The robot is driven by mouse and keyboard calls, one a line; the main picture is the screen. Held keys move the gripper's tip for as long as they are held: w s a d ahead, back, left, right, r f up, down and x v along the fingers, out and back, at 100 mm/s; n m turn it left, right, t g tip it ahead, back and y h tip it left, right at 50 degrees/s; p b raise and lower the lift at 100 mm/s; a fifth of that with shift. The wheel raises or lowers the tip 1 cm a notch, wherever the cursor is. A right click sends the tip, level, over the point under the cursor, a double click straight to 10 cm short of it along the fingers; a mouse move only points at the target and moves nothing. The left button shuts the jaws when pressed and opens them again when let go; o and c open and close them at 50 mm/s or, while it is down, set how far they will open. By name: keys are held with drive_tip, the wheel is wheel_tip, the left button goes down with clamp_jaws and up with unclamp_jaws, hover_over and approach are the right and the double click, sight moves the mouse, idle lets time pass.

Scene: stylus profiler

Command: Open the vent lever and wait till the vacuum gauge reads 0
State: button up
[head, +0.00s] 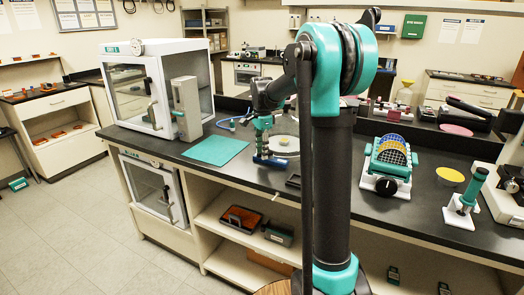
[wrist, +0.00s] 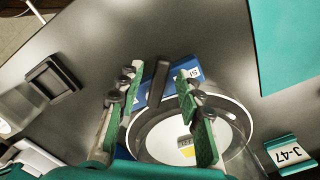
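My gripper (wrist: 157,85) is open, with its green-padded fingers apart. It also shows in the head view (head: 268,158), low over the bench. A dark bar (wrist: 158,82), perhaps the vent lever, shows between the fingertips; I cannot tell whether they touch it. Below it in the wrist view is a round vessel (wrist: 235,104) with a pale disc inside, beside a blue labelled part (wrist: 188,72). The vessel also shows in the head view (head: 286,143), partly hidden by my arm. A small round dial (head: 137,47) sits on the glass-doored cabinet (head: 125,82); its reading is too small to tell.
A teal mat (head: 215,150) lies left of my gripper. A tag marked J-47 (wrist: 290,153) and a small dark square frame (wrist: 53,80) lie near the vessel. A teal-ended rack of discs (head: 388,165) stands to the right.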

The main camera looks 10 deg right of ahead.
drive_tip(key=shift+c, duration=0.3)
clamp_jaws()
drive_tip(key=shift+s+n, duration=0.15)
drive_tip(key=shift+n, duration=0.25)
drive_tip(key=n, duration=0.2)
drive_tip(key=shift+s+d+n, duration=0.25)
drive_tip(key=shift+s+n, duration=0.15)
drive_tip(key=n, duration=0.2)
drive_tip(key=s+d+n, duration=0.1)
drive_tip(key=n, duration=0.2)
drive_tip(key=d+n, duration=0.1)
drive_tip(key=n, duration=0.3)
drive_tip(key=shift+s+d, duration=0.25)
drive_tip(key=shift+s, duration=0.1)
drive_tip(key=shift+d+n, duration=0.3)
drive_tip(key=shift+n, duration=0.55)
drive_tip(key=shift+d+n, duration=0.25)
drive_tip(key=shift+n, duration=0.6)
